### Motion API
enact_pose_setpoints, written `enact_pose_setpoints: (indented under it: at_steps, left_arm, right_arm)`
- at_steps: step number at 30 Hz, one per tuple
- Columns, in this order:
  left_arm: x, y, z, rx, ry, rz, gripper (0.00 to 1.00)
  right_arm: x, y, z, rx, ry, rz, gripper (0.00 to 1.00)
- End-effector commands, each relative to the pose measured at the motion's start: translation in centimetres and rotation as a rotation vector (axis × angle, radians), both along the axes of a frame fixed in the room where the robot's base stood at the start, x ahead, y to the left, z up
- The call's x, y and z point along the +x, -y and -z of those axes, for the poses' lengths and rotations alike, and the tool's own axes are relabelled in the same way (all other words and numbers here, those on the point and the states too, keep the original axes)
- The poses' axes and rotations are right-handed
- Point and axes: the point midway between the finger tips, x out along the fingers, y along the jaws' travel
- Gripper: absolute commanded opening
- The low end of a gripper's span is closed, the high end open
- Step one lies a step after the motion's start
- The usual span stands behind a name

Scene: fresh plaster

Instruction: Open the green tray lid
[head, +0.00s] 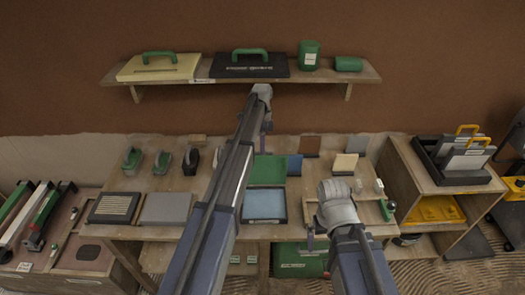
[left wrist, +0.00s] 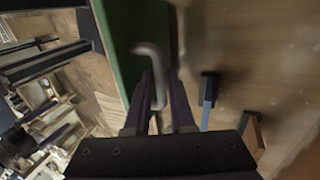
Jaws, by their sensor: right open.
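The green lid (head: 268,170) stands raised behind the tray (head: 264,221), whose blue inside is exposed. In the left wrist view the lid is a green panel (left wrist: 122,50) with a bent grey handle (left wrist: 150,50) beside it. My left gripper (left wrist: 161,82) has its fingers on both sides of this handle and appears shut on it. In the head view my left arm reaches over the bench to the lid's top edge, and its fingertips are too small to make out. My right gripper (head: 312,236) is open and empty, right of the tray near the bench's front edge.
A grey plate (head: 166,209) and a ribbed panel (head: 113,207) lie left of the tray. Small upright boards (head: 345,164) stand at the right. A wall shelf (head: 205,71) hangs above the bench.

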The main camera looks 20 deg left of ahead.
Motion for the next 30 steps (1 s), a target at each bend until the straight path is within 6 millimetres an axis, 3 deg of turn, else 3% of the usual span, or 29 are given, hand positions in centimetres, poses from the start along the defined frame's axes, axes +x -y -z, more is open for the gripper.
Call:
enact_pose_setpoints:
  at_steps: [6,19,30]
  left_arm:
    - [0.0,0.0,0.0,0.0,0.0,0.0,0.47]
    - [0.3,-0.1,-0.8,0.0,0.0,0.001,0.47]
    - [1.7,-0.5,-5.0,0.0,0.0,0.0,0.47]
  right_arm:
    - [0.0,0.0,0.0,0.0,0.0,0.0,1.0]
    - [0.0,0.0,-0.8,0.0,0.0,0.0,1.0]
    - [0.0,0.0,-5.0,0.0,0.0,-0.002,1.0]
